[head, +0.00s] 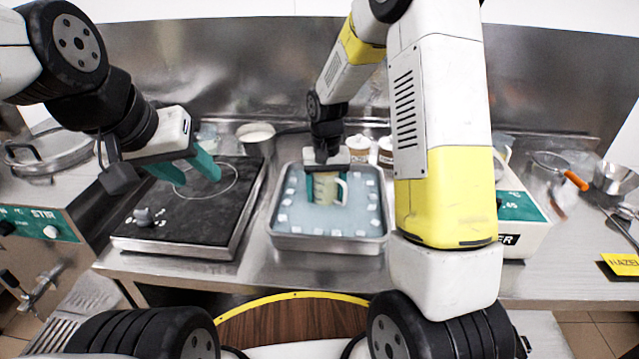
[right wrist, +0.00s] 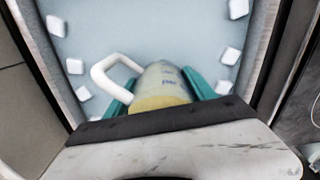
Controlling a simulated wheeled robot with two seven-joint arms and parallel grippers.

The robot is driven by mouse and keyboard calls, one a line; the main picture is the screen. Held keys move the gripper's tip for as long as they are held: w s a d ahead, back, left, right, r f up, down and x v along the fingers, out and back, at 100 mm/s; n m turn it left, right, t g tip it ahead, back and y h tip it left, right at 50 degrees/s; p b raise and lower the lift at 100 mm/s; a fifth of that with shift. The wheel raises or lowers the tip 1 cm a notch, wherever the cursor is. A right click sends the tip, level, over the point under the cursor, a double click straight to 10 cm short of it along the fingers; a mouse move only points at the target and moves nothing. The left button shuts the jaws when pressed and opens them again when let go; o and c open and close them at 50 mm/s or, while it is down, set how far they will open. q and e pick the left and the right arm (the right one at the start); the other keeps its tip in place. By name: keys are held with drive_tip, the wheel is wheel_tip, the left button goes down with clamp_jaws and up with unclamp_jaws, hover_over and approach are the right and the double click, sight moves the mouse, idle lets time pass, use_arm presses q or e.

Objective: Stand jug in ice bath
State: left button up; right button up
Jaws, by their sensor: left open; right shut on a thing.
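The jug (head: 326,188) is upright, with a yellowish content and a pale handle on its right in the head view. My right gripper (head: 325,178) is shut on it from above, one teal finger on each side. The jug also shows in the right wrist view (right wrist: 163,85), between the teal fingers (right wrist: 165,92). The ice bath (head: 328,243) is a metal pan of pale blue water with white ice cubes along its walls. The jug is within the pan's outline; I cannot tell if its base touches the bottom. My left gripper (head: 193,172) is open and empty above the black cooktop.
A cooktop (head: 150,238) with a knob stands left of the pan. A metal pot (head: 257,140) and lidded white tubs (head: 359,145) stand behind.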

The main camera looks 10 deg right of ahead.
drive_tip(key=shift+f, duration=0.9)
drive_tip(key=o, duration=1.9)
drive_tip(key=shift+f, duration=0.15)
drive_tip(key=shift+c, duration=0.2)
wheel_tip(320, 180, up, 11)
drive_tip(key=s+d+r+t+y, duration=0.1)
drive_tip(key=s+d+r+t, duration=0.2)
drive_tip(key=s+r, duration=0.85)
drive_tip(key=s+d+r+n+t+y, duration=0.1)
drive_tip(key=s+r+t, duration=0.1)
drive_tip(key=s, duration=0.8)
drive_tip(key=shift+s+d+r+t, duration=0.3)
drive_tip(key=shift+r+t, duration=0.1)
drive_tip(key=shift+t, duration=0.2)
